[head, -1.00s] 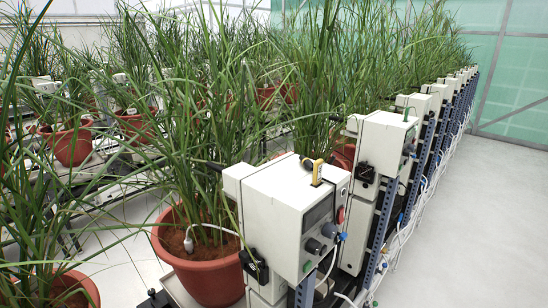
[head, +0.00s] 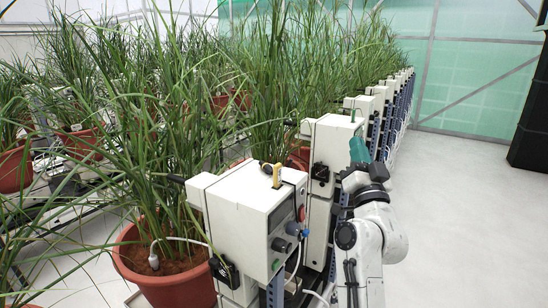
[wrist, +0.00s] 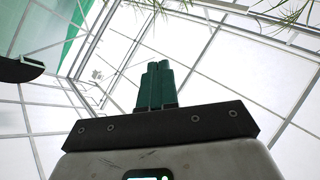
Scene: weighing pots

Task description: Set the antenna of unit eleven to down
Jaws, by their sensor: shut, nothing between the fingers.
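A white control unit (head: 240,215) stands nearest, beside a potted plant. A second white unit (head: 322,150) stands behind it, in a row running away. No unit number is readable, so I cannot tell which is unit eleven. A short dark rod (head: 177,179) sticks out left of the nearest unit's top; I cannot tell if it is an antenna. My gripper (head: 359,150) is right of the second unit in the head view, its green fingers pointing up. In the wrist view my gripper (wrist: 154,70) is shut and empty, against the ceiling.
A yellow and black piece (head: 272,174) sits on top of the nearest unit. A terracotta pot (head: 165,282) with long grass leaves stands left of it. Cables hang by the rack post (head: 275,292). The pale floor (head: 455,220) at right is clear. A dark panel (head: 530,110) stands far right.

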